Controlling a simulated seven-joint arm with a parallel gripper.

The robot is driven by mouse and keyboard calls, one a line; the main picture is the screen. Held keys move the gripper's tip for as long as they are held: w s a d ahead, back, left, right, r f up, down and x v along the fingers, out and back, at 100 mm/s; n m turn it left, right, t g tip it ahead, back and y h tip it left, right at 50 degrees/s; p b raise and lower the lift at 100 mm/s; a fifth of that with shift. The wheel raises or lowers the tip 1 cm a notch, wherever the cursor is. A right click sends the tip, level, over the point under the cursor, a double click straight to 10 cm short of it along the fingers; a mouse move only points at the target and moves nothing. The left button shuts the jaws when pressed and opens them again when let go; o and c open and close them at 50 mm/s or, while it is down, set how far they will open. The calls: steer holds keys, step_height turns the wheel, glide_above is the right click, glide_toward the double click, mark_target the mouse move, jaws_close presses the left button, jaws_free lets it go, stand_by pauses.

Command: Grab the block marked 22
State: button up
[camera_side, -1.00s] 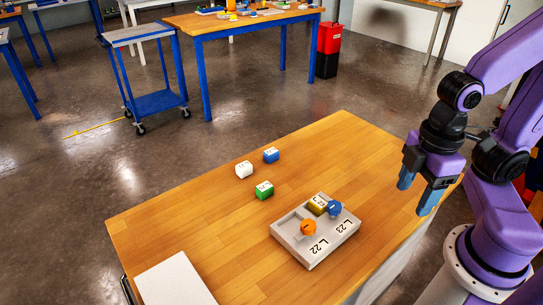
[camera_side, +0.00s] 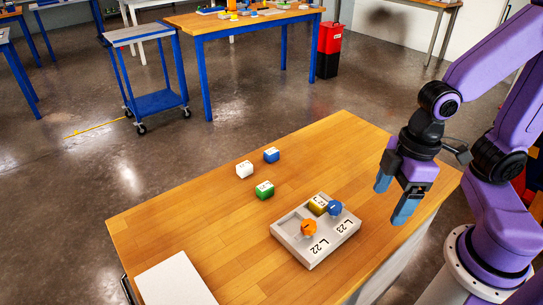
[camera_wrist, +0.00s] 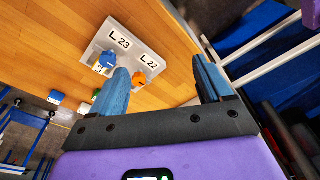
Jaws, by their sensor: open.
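My gripper (camera_side: 395,204) is open and empty, above the right end of the wooden table. Its fingers also show in the wrist view (camera_wrist: 165,85). A white block (camera_side: 244,169), a blue block (camera_side: 271,155) and a green block (camera_side: 264,189) stand on the table, apart from the gripper. A yellow block (camera_side: 318,204) sits in the grey tray (camera_side: 287,237), beside a blue knob (camera_side: 335,208). The blocks carry small dark marks. I cannot tell which one reads 22. The tray itself bears the labels L_22 and L_23.
An orange knob (camera_side: 308,227) stands on the tray near L_22; it also shows in the wrist view (camera_wrist: 139,79). A white sheet or panel (camera_side: 175,282) lies at the table's near left. The table between the panel and the blocks is clear.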

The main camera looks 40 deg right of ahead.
steer(key=w+a+f+m+t+y, duration=0.2)
steer(key=w+a+f+m, duration=0.15)
steer(key=w, duration=0.45)
steer(key=m+t+h, duration=0.3)
steer(key=m+t, duration=0.5)
steer(key=t, duration=0.2)
glide_toward(272, 152)
steer(key=x, duration=0.9)
steer(key=c, duration=1.1)
